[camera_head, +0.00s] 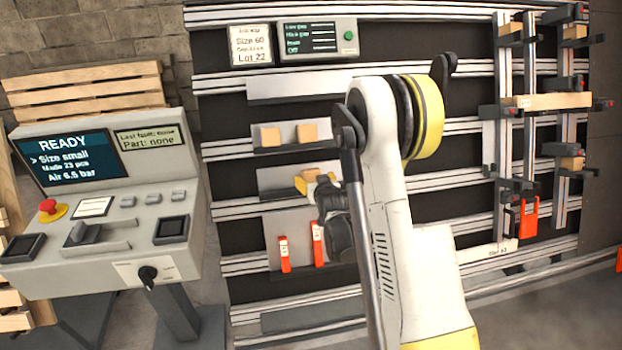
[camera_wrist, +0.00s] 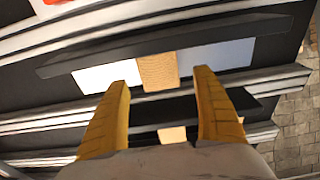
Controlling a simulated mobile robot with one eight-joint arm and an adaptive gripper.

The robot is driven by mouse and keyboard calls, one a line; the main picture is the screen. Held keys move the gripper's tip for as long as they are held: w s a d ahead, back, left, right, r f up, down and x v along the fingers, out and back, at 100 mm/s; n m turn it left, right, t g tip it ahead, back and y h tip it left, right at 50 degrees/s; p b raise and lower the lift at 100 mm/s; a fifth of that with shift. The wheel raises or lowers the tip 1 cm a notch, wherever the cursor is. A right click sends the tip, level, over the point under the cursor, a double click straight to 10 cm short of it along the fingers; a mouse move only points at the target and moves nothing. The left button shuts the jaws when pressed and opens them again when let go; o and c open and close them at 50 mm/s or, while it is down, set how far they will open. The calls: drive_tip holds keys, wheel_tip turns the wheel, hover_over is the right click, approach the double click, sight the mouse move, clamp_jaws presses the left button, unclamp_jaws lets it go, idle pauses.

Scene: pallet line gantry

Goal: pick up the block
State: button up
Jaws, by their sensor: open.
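A small tan wooden block (camera_head: 311,174) sits on the middle ledge of the dark rack, at my gripper (camera_head: 308,186). In the wrist view the block (camera_wrist: 158,70) shows against a pale panel, in line with the gap between the yellow fingertips of my gripper (camera_wrist: 159,80). Gaps show on both sides of it, and my gripper is open. I cannot tell whether the block's near end is between the fingertips. My arm hides part of the ledge in the head view.
Two similar blocks (camera_head: 288,134) stand on the ledge above. Two orange-red clamps (camera_head: 302,248) stand on the ledge below. A grey control console (camera_head: 115,210) stands at left. A clamp frame holding a wooden bar (camera_head: 552,101) is at right.

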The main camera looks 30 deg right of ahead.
sight(312, 174)
drive_tip(key=x, duration=0.1)
drive_tip(key=b+x, duration=0.1)
drive_tip(key=x, duration=0.1)
drive_tip(key=b+x, duration=0.1)
drive_tip(key=x, duration=0.1)
drive_tip(key=shift+w+r, duration=0.1)
drive_tip(key=shift+r, duration=0.2)
drive_tip(key=c, duration=1.3)
drive_tip(key=shift+r, duration=0.15)
